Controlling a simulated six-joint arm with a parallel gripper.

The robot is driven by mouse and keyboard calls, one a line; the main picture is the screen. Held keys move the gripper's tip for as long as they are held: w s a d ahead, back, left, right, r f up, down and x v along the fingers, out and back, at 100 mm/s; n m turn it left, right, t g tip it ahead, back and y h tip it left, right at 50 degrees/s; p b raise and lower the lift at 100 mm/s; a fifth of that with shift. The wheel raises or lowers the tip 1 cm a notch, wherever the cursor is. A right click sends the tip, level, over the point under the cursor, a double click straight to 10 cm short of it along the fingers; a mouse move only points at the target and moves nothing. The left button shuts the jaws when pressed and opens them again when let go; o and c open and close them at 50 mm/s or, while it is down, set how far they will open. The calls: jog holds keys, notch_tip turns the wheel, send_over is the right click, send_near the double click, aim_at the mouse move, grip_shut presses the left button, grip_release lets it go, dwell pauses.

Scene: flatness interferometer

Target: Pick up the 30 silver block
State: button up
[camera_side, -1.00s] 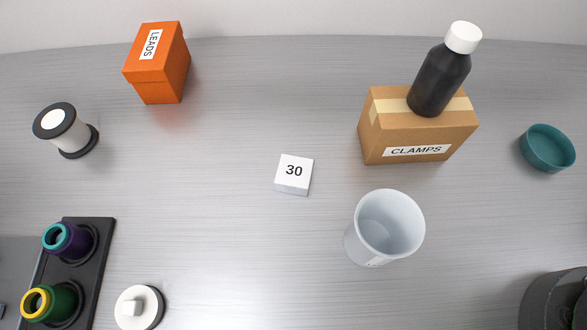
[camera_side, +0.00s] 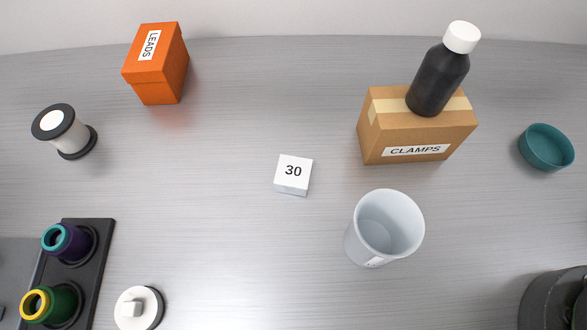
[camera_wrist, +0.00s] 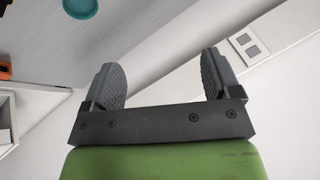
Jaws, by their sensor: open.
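The 30 silver block (camera_side: 293,175) is a small pale block with a white top marked "30". It lies on the metal table near the middle of the side view, and nothing covers it. My gripper (camera_wrist: 162,82) shows in the wrist view with its two grey ridged fingers spread apart and nothing between them. The block is not in the wrist view. The fingers do not show in the side view, so the gripper is well away from the block.
A white cup (camera_side: 385,228) stands right of the block. Behind it a cardboard CLAMPS box (camera_side: 418,128) carries a black bottle (camera_side: 438,80). An orange LEADS box (camera_side: 157,65), a spool (camera_side: 63,130), a black rack (camera_side: 90,268), a white knobbed disc (camera_side: 138,308) and a teal dish (camera_side: 546,148) stand around.

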jog(key=w+a+f+g, duration=0.2)
jog(key=w+a+g, duration=0.1)
jog(key=w+a, duration=0.5)
jog(key=n+g+h, duration=0.1)
jog(key=g+h, duration=0.2)
send_near(294, 171)
jog(key=shift+s+f, duration=0.1)
jog(key=shift+s, duration=0.3)
notch_tip(294, 171, down, 4)
jog(key=shift+s+a+f, duration=0.1)
jog(key=shift+a+f, duration=0.05)
jog(key=shift+f, duration=0.05)
jog(key=f, duration=0.5)
jog(key=shift+w+f, duration=0.3)
jog(key=shift+f, duration=0.1)
jog(key=c, duration=1.1)
